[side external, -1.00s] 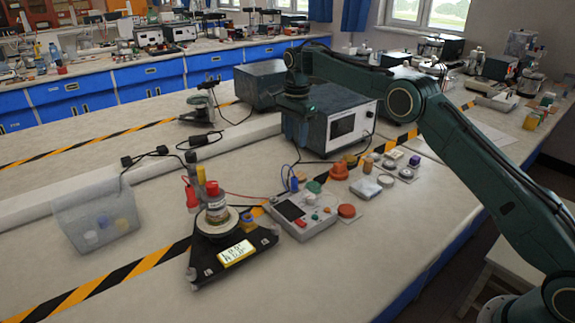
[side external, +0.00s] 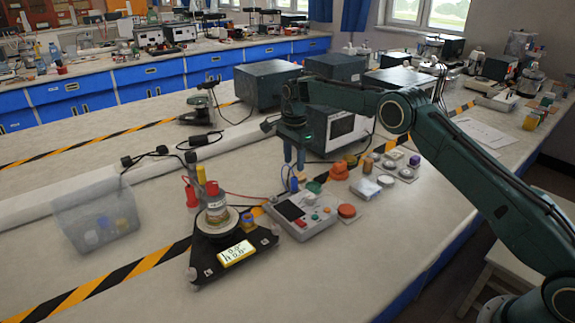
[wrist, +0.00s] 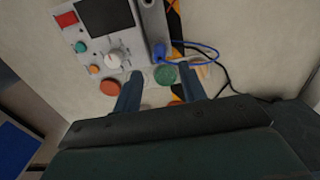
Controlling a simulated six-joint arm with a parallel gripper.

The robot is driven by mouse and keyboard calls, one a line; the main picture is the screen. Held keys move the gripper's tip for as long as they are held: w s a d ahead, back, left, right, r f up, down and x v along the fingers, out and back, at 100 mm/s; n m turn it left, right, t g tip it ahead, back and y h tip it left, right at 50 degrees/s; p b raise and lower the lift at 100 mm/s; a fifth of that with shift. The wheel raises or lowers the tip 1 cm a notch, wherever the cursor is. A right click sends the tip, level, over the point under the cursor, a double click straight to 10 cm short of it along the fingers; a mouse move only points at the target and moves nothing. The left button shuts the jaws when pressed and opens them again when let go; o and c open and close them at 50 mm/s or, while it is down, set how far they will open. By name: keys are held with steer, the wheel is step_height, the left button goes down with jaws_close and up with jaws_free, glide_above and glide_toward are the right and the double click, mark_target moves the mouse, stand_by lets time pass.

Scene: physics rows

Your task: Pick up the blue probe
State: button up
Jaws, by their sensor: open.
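The blue probe (side external: 294,184) stands upright at the back left edge of the grey meter box (side external: 300,213), with a blue wire looping from it. In the wrist view the blue probe (wrist: 159,52) shows near the top centre, beside the meter box (wrist: 105,40) with its dark screen and white knob. My gripper (side external: 294,163) points down just above the probe in the side view, its fingers apart. In the wrist view my gripper (wrist: 161,80) is open and nothing is between its fingertips. Whether the fingers touch the probe's wire is unclear.
A red probe (side external: 191,195) stands left, beside a black triangular stand (side external: 208,262) with a yellow display. A clear bin (side external: 97,220) is at far left. Orange, green and white knobs lie right of the probe. A large instrument (side external: 335,130) stands behind my gripper.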

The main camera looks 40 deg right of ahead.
mark_target(294, 178)
steer(key=shift+f, duration=1.1)
steer(key=shift+f, duration=0.1)
steer(key=shift+f, duration=2.45)
steer(key=shift+c, duration=0.2)
jaws_close()
